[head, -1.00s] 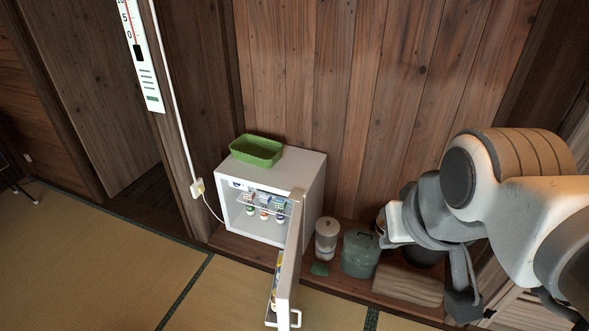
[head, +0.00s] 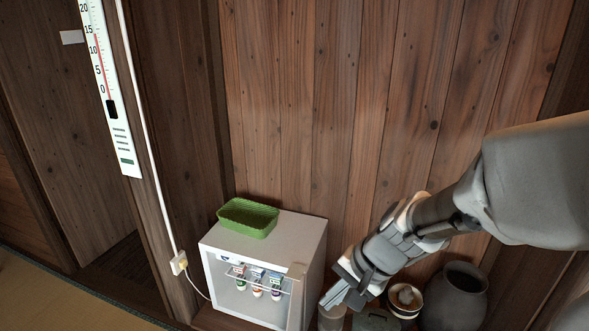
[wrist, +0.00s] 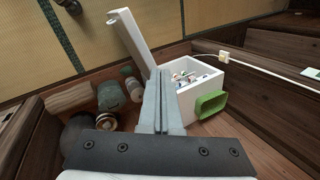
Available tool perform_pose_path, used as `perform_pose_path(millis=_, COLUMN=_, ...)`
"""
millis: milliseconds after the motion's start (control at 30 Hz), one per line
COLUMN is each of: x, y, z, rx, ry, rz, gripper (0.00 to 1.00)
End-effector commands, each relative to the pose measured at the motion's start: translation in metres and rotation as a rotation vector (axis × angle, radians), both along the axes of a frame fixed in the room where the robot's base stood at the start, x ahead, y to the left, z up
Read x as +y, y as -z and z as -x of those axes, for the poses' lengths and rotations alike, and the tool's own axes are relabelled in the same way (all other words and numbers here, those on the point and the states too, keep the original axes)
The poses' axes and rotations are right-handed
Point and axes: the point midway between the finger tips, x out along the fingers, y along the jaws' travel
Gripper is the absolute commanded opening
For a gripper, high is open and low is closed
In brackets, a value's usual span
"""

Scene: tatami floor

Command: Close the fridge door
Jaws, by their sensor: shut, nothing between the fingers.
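The small white fridge (head: 300,235) stands against the wooden wall, its front open with bottles inside. Its door (head: 297,290) stands open, swung out on the right side; only its top part shows in the head view. The wrist view shows the fridge (wrist: 182,108) and the open door (wrist: 132,38) sticking out from it, with a handle near its far end. My gripper (head: 330,300) is shut and empty, beside the door's outer side in the head view. In the wrist view its fingers (wrist: 162,75) overlap the door's hinge end; whether they touch it I cannot tell.
A green basket (head: 248,217) sits on the fridge top. A lidded green pot (head: 375,321), a small bowl (head: 404,297) and a dark jar (head: 455,297) stand to the right. A plug and cord (head: 180,263) run at left. Tatami (wrist: 105,30) lies open before the fridge.

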Motion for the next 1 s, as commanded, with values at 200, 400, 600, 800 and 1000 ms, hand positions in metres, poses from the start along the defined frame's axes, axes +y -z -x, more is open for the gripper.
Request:
perform_pose_path(millis=200, x=0.002, y=0.083, z=-0.024, rx=0.14, ry=0.206, rz=-0.09, gripper=0.0)
perform_pose_path(millis=400, x=-0.002, y=0.16, z=-0.037, rx=0.263, ry=0.412, rz=-0.139, gripper=0.0)
perform_pose_path(millis=600, x=-0.012, y=0.244, z=-0.038, rx=0.387, ry=0.627, rz=-0.151, gripper=0.0)
perform_pose_path(millis=800, x=-0.024, y=0.318, z=-0.026, rx=0.492, ry=0.818, rz=-0.134, gripper=0.0)
perform_pose_path(millis=1000, x=-0.032, y=0.356, z=-0.015, rx=0.544, ry=0.925, rz=-0.114, gripper=0.0)
